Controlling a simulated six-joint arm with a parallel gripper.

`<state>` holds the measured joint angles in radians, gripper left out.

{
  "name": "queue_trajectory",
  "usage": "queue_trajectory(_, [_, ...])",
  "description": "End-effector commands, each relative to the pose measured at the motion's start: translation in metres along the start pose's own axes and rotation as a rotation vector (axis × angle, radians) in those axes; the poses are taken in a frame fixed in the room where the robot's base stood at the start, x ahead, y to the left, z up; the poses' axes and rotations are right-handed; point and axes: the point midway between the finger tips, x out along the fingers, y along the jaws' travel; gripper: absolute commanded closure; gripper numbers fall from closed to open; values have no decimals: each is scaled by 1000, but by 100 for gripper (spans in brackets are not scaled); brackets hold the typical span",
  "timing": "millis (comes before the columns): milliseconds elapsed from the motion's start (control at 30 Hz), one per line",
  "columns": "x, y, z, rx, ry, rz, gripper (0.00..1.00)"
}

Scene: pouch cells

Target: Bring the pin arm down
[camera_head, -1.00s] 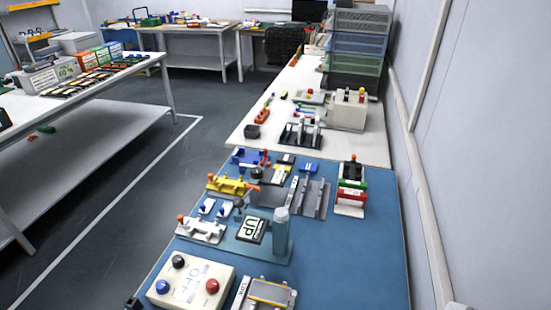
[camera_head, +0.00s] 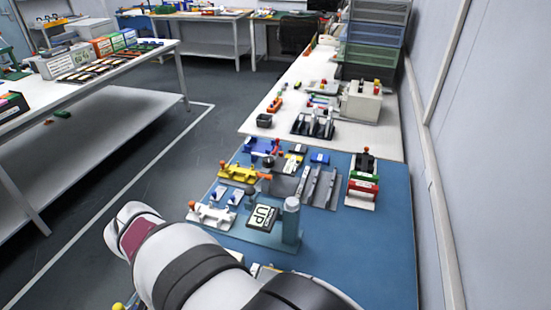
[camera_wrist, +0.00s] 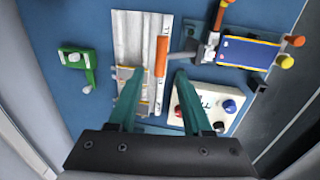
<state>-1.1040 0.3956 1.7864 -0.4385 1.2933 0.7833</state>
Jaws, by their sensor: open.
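In the wrist view, a grey rod with an orange handle (camera_wrist: 162,57) reaches left from an upright bracket (camera_wrist: 207,50); it looks like the pin arm. The handle lies over a pale ribbed plate (camera_wrist: 136,35), just beyond and between my fingertips. My gripper (camera_wrist: 160,74) is open, with its two teal fingers apart and nothing clearly held. Whether the fingers touch the handle I cannot tell. In the head view my arm covers the near part of the blue bench, and my gripper is hidden there.
In the head view, a teal fixture (camera_head: 290,228) stands beyond my arm.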

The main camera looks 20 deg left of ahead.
Motion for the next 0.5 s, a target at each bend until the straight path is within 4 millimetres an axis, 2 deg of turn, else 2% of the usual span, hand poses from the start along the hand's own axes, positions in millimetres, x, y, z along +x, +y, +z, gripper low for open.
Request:
queue_trajectory(100, [25, 1, 0, 1, -2, 3, 50])
queue_trajectory(200, [39, 0, 0, 0, -2, 2, 50])
queue_trajectory(333, [48, 0, 0, 1, -1, 1, 50])
queue_trajectory(500, [51, 0, 0, 1, 0, -1, 50])
